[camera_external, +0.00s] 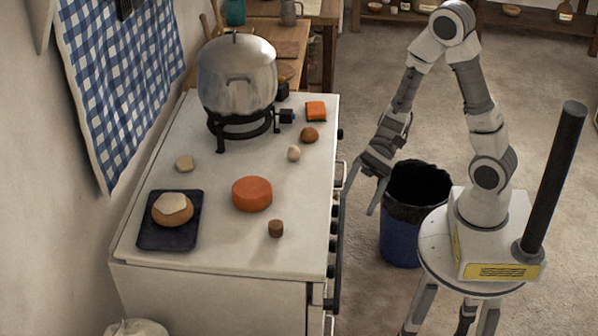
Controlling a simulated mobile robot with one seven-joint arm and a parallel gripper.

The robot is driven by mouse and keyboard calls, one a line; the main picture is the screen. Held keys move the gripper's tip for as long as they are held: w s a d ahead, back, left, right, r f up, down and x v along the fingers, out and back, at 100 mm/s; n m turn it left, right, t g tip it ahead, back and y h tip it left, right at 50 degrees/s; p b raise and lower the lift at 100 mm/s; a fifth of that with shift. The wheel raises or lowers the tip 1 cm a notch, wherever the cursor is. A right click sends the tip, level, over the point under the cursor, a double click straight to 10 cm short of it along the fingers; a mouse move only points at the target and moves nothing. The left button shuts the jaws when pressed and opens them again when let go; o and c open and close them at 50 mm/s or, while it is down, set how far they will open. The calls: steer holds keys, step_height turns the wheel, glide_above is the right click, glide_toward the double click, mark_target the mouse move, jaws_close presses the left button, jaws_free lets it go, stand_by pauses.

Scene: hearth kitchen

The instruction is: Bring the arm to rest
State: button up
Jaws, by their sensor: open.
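My arm rises from its round base at the right, bends at the top and comes down on the left. My gripper (370,184) hangs open and empty beside the right edge of the white stove counter (215,230). It points downward, between the counter and the blue bin (400,245). I cannot tell whether the fingers touch the oven rail.
The counter holds a metal pot (237,75) on a black burner, an orange round block (252,194), a dark tray (155,236) with a topped bun (173,209), an orange packet (316,111) and several small items. The floor (525,130) behind my arm is clear.

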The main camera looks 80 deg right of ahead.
steer(key=s+a+r+n+g+h, duration=0.2)
steer(key=s+r+n+g+h, duration=0.35)
steer(key=s+n, duration=0.35)
steer(key=d+r+n+t+h, duration=0.6)
steer(key=d+r+h, duration=0.1)
steer(key=h, duration=0.1)
steer(key=shift+d+n, duration=0.35)
steer(key=shift+n, duration=0.05)
steer(key=shift+s, duration=0.15)
step_height(320, 180, down, 16)
steer(key=b, duration=1.6)
steer(key=shift+r, duration=0.2)
steer(key=shift+f, duration=0.1)
